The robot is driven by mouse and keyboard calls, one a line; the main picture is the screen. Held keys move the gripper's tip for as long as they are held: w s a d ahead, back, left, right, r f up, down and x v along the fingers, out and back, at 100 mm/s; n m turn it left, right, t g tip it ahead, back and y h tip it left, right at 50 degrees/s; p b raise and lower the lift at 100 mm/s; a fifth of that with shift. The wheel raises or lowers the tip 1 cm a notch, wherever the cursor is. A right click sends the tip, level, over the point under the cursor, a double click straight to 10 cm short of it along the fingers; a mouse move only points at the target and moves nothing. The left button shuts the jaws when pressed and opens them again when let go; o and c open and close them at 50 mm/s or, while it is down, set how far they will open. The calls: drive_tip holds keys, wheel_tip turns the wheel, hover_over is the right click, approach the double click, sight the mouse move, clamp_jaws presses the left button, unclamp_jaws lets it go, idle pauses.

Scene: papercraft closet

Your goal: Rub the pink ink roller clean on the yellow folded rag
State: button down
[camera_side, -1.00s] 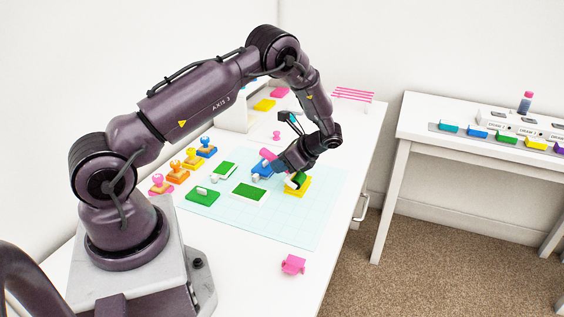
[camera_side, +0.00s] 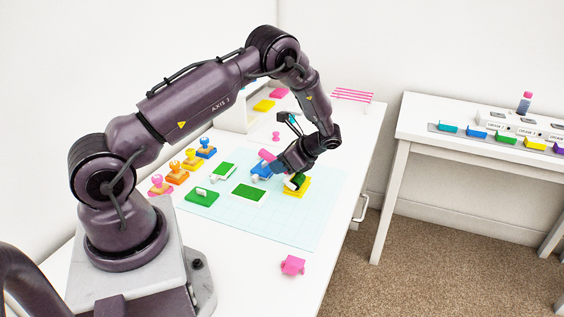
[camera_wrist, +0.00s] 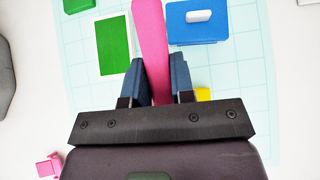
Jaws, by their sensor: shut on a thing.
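The ink roller has a pink handle (camera_side: 266,155), seen also in the wrist view (camera_wrist: 151,40), and a green drum (camera_side: 297,181). My gripper (camera_side: 280,165) is shut on the handle, with its blue fingers on either side of it in the wrist view. The yellow folded rag (camera_side: 303,191) lies on the mat under the drum. The drum is at the rag's top, apparently touching it. The handle tilts up to the left. Only a corner of the rag (camera_wrist: 203,94) shows in the wrist view, and the drum is hidden there.
A light blue grid mat (camera_side: 270,225) covers the work area. On it are a blue block (camera_side: 261,170), a green-faced card (camera_side: 250,192) and a green pad (camera_side: 202,197). Several stamps (camera_side: 178,172) stand left. A pink piece (camera_side: 293,264) lies in front. The mat's front is clear.

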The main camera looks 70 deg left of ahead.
drive_tip(key=shift+r, duration=0.15)
drive_tip(key=shift+r, duration=0.55)
drive_tip(key=shift+f, duration=0.9)
idle(0.8)
drive_tip(key=shift+w+a+r, duration=0.1)
drive_tip(key=shift+w+a, duration=0.3)
drive_tip(key=shift+r, duration=0.1)
drive_tip(key=shift+r, duration=2.95)
